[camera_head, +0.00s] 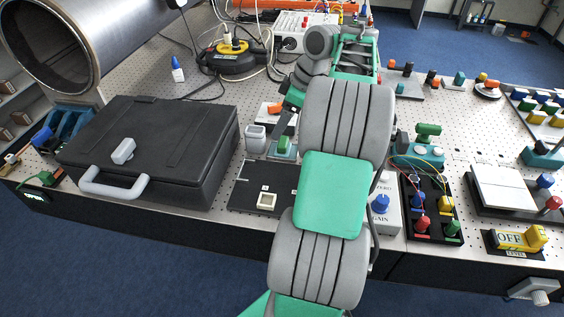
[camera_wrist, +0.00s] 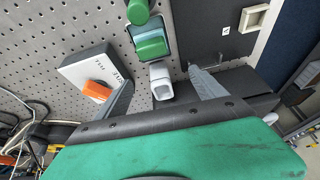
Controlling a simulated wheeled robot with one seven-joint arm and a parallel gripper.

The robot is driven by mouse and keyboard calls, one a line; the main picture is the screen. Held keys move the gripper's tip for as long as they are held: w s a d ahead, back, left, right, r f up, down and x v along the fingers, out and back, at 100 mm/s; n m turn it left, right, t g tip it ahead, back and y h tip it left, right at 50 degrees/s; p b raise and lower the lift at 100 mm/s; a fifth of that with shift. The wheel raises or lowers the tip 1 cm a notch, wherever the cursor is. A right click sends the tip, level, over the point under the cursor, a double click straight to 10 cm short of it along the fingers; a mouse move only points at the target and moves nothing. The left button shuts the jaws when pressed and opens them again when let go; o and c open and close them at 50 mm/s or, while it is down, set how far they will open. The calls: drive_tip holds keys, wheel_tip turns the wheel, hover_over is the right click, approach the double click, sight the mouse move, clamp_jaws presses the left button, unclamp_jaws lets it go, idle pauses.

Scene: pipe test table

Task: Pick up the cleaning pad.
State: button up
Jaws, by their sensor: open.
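My gripper (camera_wrist: 161,77) is open, with its two grey fingers apart and nothing held between them. In the head view my gripper (camera_head: 283,124) hangs over the middle of the table, partly hidden by my arm. A green block in a teal-grey holder (camera_wrist: 151,42) lies just beyond the fingertips; it also shows in the head view (camera_head: 284,145). A small grey-white container (camera_wrist: 160,80) appears between the fingers, and in the head view it stands left of the block (camera_head: 255,138). I cannot tell for certain which piece is the cleaning pad; the green block may be it.
A white box (camera_wrist: 92,72) with an orange piece on it is near the left finger. A large black case (camera_head: 150,150) stands left of my gripper. A black board (camera_head: 245,190) lies in front. A wired black panel (camera_head: 432,205) is at right on the perforated table.

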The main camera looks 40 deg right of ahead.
sight(283, 141)
drive_tip(key=d+f, duration=0.1)
drive_tip(key=s+d+f, duration=0.1)
drive_tip(key=shift+s+d+f+n+b, duration=0.15)
drive_tip(key=shift+d+f+n+b, duration=0.05)
drive_tip(key=shift+f+n+b, duration=0.15)
drive_tip(key=b+x, duration=0.1)
drive_tip(key=x, duration=0.2)
drive_tip(key=b+x, duration=0.1)
drive_tip(key=x, duration=0.2)
drive_tip(key=shift+a+f, duration=0.25)
drive_tip(key=shift+a, duration=0.05)
drive_tip(key=c, duration=1.6)
drive_tip(key=shift+r, duration=0.1)
drive_tip(key=shift+r, duration=0.1)
